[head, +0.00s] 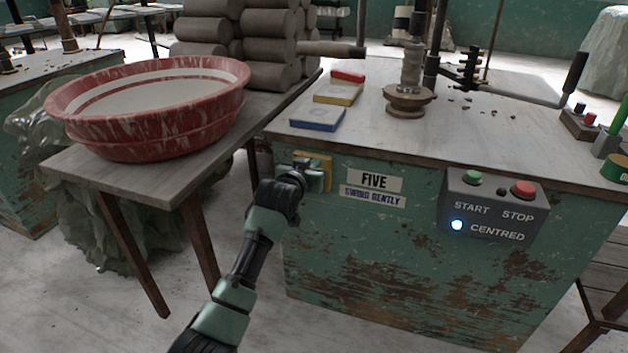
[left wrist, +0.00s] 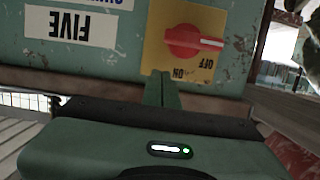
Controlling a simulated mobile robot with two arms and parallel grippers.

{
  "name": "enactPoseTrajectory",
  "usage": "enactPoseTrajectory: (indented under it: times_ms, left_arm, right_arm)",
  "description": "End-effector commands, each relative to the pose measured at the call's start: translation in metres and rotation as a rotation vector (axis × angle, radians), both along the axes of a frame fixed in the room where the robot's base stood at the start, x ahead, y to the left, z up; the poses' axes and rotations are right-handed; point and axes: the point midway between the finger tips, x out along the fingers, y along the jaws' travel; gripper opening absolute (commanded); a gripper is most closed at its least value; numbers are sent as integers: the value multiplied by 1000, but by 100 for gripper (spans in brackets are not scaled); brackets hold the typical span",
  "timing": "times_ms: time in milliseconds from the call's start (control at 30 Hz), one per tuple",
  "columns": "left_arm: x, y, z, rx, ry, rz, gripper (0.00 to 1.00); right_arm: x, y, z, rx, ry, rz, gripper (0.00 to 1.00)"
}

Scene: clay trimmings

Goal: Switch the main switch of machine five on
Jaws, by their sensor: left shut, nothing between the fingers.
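The main switch is a red rotary knob (left wrist: 185,42) on a yellow plate (left wrist: 158,52), seen upside down in the left wrist view. Its white pointer mark lies sideways, towards the side with the OFF label; the ON label is at the plate's edge nearest my gripper. In the head view the yellow plate (head: 327,160) is on machine five's green front, left of the FIVE sign (head: 374,181), and my gripper hides the knob. My left gripper (head: 303,164) is shut and empty at the plate. Its fingertips (left wrist: 161,76) appear beside the ON label, apart from the knob. My right gripper is out of view.
A control box (head: 492,206) with green and red buttons and a lit CENTRED lamp is on the machine's right front. A red basin (head: 150,140) stands on a wooden table left of my arm. Colored boxes (head: 318,118) lie on the machine top above the switch.

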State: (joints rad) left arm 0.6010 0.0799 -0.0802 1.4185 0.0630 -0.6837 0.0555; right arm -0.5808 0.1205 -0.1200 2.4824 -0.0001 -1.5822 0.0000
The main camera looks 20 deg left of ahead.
Motion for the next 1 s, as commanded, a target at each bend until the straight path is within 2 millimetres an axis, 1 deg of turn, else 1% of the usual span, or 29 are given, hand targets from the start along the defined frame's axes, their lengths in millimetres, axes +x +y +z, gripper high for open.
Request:
enactPoseTrajectory:
  times_ms: [33,100,233,700,1000]
  left_arm:
    - [-1,0,-15,0,7,0,0]
    - [-2,0,-22,0,6,0,0]
    - [-2,0,-29,-1,4,1,0]
    - [-2,0,-31,4,4,1,0]
    - [-2,-1,-32,57,2,0,0]
  right_arm:
    - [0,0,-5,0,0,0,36]
    - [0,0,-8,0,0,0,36]
    - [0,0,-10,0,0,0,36]
    - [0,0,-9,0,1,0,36]
    - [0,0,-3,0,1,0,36]
